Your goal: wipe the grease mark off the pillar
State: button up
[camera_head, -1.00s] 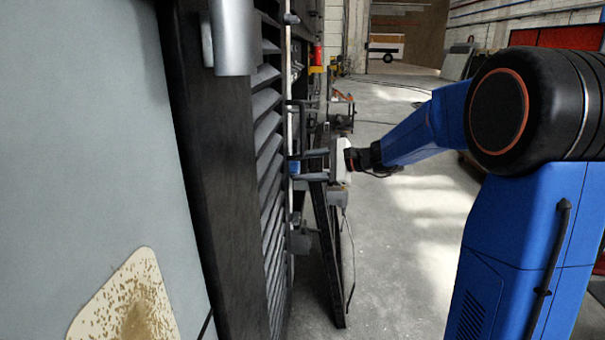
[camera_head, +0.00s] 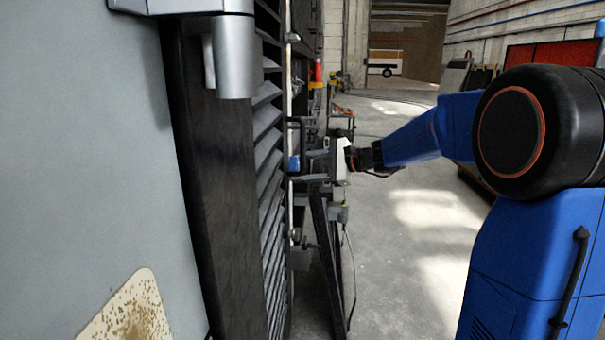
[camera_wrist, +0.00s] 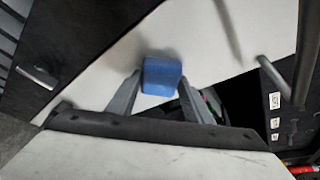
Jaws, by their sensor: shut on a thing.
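My gripper (camera_head: 298,166) is in the middle of the head view, fingers pointing left. It is shut on a small blue block (camera_head: 292,164), which also shows between the fingertips in the wrist view (camera_wrist: 162,76). A dark upright post (camera_head: 222,190), which may be the pillar, stands left of the gripper, with slats between them. I cannot make out a sure grease mark on it. A pale patch with brown specks (camera_head: 132,310) is on the light grey panel at lower left. In the wrist view a white surface lies behind the block; I cannot tell whether they touch.
Dark slats (camera_head: 268,170) run beside the post. A silver fitting (camera_head: 232,50) juts out at the top. A dark leaning panel (camera_head: 328,250) and thin rods stand below my gripper. The concrete floor (camera_head: 400,270) to the right is mostly clear.

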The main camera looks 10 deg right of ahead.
notch_tip(320, 180, up, 2)
jog(key=shift+r, duration=0.15)
dwell(0.3)
notch_tip(320, 180, down, 10)
dwell(1.6)
jog(key=shift+d, duration=0.1)
jog(key=shift+s+d, duration=0.3)
jog(key=shift+d, duration=0.6)
jog(key=shift+s+d, duration=0.3)
jog(key=shift+d, duration=0.65)
jog(key=shift+s+d, duration=0.3)
jog(key=shift+d, duration=0.6)
